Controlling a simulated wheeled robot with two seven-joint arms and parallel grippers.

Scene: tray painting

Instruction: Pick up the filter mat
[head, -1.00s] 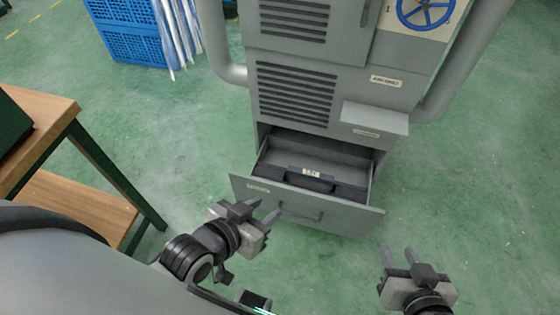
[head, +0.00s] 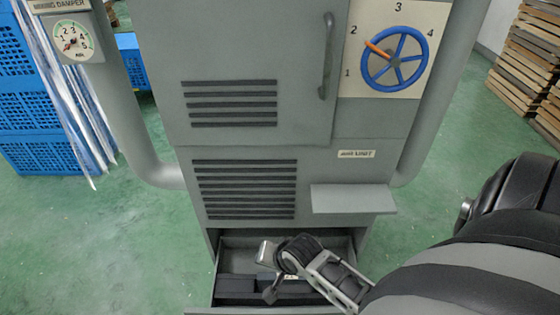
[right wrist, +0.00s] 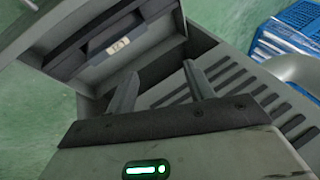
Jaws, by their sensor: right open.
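The filter mat appears to be the dark flat piece with a pale label (right wrist: 118,45) in the open drawer (right wrist: 165,40) of the grey cabinet. In the head view the dark piece (head: 235,287) lies low in the drawer, partly covered by my right arm. My right gripper (right wrist: 160,86) is open, with nothing between its fingers. Its fingertips point toward the drawer and cabinet front, apart from the mat in the right wrist view. In the head view my right gripper (head: 269,272) is over the drawer, its fingers mostly hidden. My left gripper is out of view.
A small ledge (head: 352,198) juts from the cabinet above the drawer, close to my right arm. Slatted vents (head: 246,190), a blue handwheel (head: 395,58) and grey pipes are around it. Blue crates (head: 40,150) stand left. Green floor is open on the left.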

